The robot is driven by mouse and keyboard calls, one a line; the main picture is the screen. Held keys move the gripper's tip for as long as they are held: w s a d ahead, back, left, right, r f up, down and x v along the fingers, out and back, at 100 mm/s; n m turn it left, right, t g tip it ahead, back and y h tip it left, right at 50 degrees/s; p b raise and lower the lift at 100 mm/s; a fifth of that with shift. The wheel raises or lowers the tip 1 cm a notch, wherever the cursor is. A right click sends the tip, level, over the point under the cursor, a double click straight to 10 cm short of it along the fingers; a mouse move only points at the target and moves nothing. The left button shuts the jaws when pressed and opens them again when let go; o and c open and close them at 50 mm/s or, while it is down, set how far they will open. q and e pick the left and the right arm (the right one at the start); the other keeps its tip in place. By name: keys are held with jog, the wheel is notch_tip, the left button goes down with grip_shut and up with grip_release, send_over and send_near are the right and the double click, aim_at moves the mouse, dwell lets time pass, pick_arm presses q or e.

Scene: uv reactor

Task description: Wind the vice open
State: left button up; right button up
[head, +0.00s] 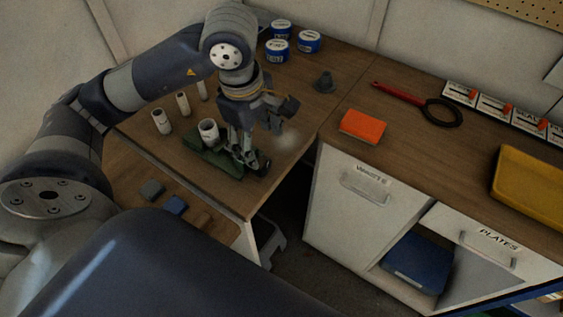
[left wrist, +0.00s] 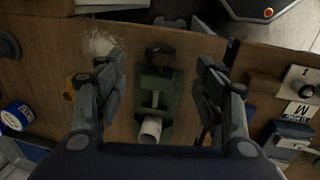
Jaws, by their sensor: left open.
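The green vice (head: 205,153) lies on the wooden bench, below my left gripper in the head view. It also shows in the left wrist view (left wrist: 155,100), between the two fingers. A pale hollow cylinder (head: 208,131) stands at the vice's far end from the gripper; it also shows in the left wrist view (left wrist: 150,129). A dark round part (left wrist: 159,55), possibly the vice's handle, is at the other end. My left gripper (head: 248,160) is open and points down over that end. The fingers are apart; contact with the vice cannot be told. My right gripper is out of view.
Several pale cylinders (head: 161,121) stand left of the vice. Small blocks (head: 174,205) lie at the front left.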

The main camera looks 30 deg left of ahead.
aim_at(264, 164)
pick_arm(q)
jog(key=shift+f+m, duration=0.3)
jog(key=shift+f, duration=0.1)
jog(key=f, duration=0.3)
jog(key=w+f+p, duration=0.1)
jog(key=f, duration=0.6)
jog(key=shift+w, duration=0.2)
jog(key=c, duration=1.1)
